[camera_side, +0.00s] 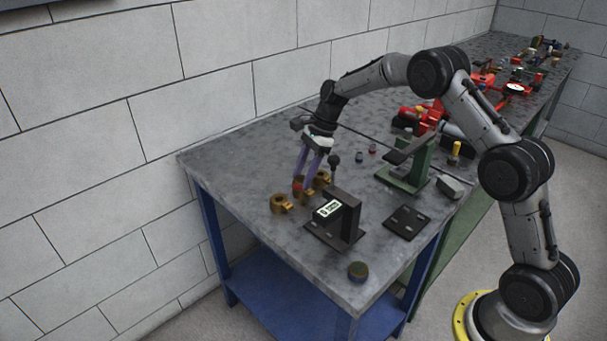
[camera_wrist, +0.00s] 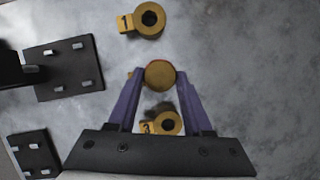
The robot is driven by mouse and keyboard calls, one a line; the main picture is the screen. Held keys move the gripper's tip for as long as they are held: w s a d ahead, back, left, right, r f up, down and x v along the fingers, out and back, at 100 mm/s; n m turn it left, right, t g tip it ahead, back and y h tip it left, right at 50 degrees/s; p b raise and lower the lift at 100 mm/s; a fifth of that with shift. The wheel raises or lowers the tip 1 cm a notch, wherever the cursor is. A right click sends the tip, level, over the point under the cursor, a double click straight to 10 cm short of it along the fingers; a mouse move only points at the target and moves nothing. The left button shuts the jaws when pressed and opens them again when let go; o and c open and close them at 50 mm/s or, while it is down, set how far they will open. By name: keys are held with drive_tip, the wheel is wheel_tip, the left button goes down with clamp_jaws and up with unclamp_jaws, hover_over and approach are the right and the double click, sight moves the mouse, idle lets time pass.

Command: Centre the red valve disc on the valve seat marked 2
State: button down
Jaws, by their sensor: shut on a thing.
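My gripper (camera_wrist: 160,76) is shut on the valve disc (camera_wrist: 159,74), one finger at each side. The disc's top looks orange-brown in the wrist view and its side red in the side view (camera_side: 297,185). It is over or on the middle seat (camera_side: 304,195) of a row of three brass seats. It hides most of that seat in the wrist view, where a brass edge shows left of the finger. Whether it touches or is centred cannot be told.
A dark stand with a lit display (camera_side: 329,208) is close to the seats' right. A black plate (camera_side: 407,222) and a green stand (camera_side: 405,175) are further right. Bare table lies left of the seats.

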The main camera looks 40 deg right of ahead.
drive_tip(key=shift+c, duration=1.2)
unclamp_jaws()
drive_tip(key=v, duration=1.3)
drive_tip(key=shift+r, duration=0.4)
